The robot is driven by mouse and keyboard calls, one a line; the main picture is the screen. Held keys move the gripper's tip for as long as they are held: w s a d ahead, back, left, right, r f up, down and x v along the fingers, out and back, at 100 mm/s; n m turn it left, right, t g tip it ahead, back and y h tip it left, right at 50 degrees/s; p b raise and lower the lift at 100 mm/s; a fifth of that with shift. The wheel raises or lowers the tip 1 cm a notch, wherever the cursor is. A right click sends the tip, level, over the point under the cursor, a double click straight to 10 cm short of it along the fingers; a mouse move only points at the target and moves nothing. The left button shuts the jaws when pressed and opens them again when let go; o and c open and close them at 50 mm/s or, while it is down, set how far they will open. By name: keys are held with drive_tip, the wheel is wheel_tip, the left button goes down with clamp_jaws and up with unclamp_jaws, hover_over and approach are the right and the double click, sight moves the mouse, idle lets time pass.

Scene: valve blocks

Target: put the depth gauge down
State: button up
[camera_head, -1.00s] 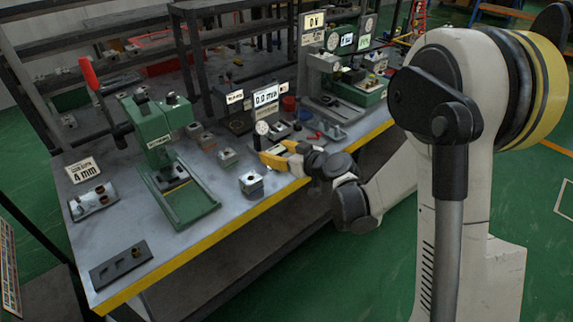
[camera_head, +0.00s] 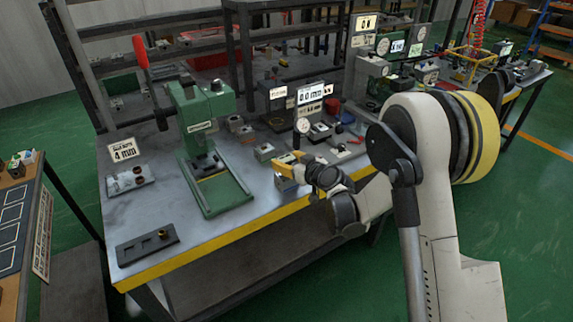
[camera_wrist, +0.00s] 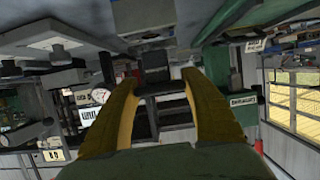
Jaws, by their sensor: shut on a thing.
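My gripper (camera_head: 290,164) is over the front part of the workbench, right of the green press. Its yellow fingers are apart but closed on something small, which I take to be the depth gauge.
The workbench (camera_head: 240,225) has a yellow front edge. The green press (camera_head: 204,125) and a black slotted plate (camera_head: 147,245) are on the left. A round dial (camera_head: 302,125) and a 0.0 mm display (camera_head: 311,92) stand behind my gripper. Bare bench lies between plate and press.

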drive_tip(key=shift+f+b, duration=0.35)
drive_tip(key=shift+f, duration=0.05)
drive_tip(key=o, duration=1.3)
drive_tip(key=shift+c, duration=0.2)
drive_tip(key=shift+r, duration=0.1)
